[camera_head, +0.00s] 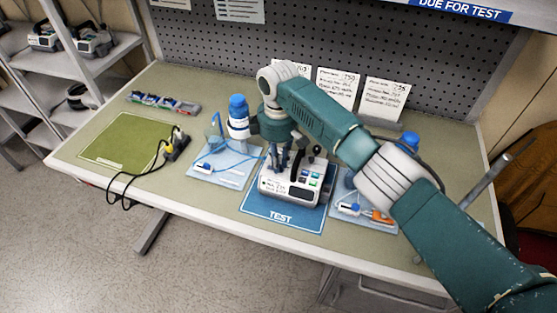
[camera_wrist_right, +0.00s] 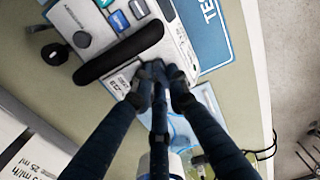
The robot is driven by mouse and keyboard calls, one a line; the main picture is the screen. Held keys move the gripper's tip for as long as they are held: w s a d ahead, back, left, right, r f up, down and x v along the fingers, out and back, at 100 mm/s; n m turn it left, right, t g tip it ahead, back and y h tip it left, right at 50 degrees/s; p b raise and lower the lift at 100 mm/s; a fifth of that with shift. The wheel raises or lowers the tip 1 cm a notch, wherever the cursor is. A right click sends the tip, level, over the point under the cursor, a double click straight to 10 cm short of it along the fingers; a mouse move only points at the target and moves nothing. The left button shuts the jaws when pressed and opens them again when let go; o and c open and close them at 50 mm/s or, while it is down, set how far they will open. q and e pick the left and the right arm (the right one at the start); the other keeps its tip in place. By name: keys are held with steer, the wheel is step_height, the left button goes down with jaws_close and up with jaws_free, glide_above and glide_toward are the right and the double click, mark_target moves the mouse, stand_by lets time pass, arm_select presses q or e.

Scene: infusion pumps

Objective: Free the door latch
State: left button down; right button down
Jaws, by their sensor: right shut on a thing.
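The white and grey infusion pump (camera_head: 283,193) stands on the blue TEST mat (camera_head: 262,209), with a small screen and coloured buttons on its front. My right gripper (camera_head: 283,164) reaches down onto the left part of its top. In the right wrist view its fingers (camera_wrist_right: 158,76) are closed together at the pump's edge, beside the black handle (camera_wrist_right: 118,55). They are shut on a small part there, apparently the door latch, which the fingertips hide. I cannot tell whether the door is open. My left gripper is not in view.
Light blue trays with tubing stand left (camera_head: 232,178) and right (camera_head: 377,222) of the mat. A blue-capped bottle (camera_head: 238,118) stands close to my right gripper. A green mat (camera_head: 125,142) lies at the left. Note cards (camera_head: 386,98) stand behind the pump.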

steer(key=shift+r, duration=0.1)
stand_by(0.4)
steer(key=c, duration=1.7)
jaws_free()
step_height(320, 180, up, 12)
steer(key=shift+r, duration=0.1)
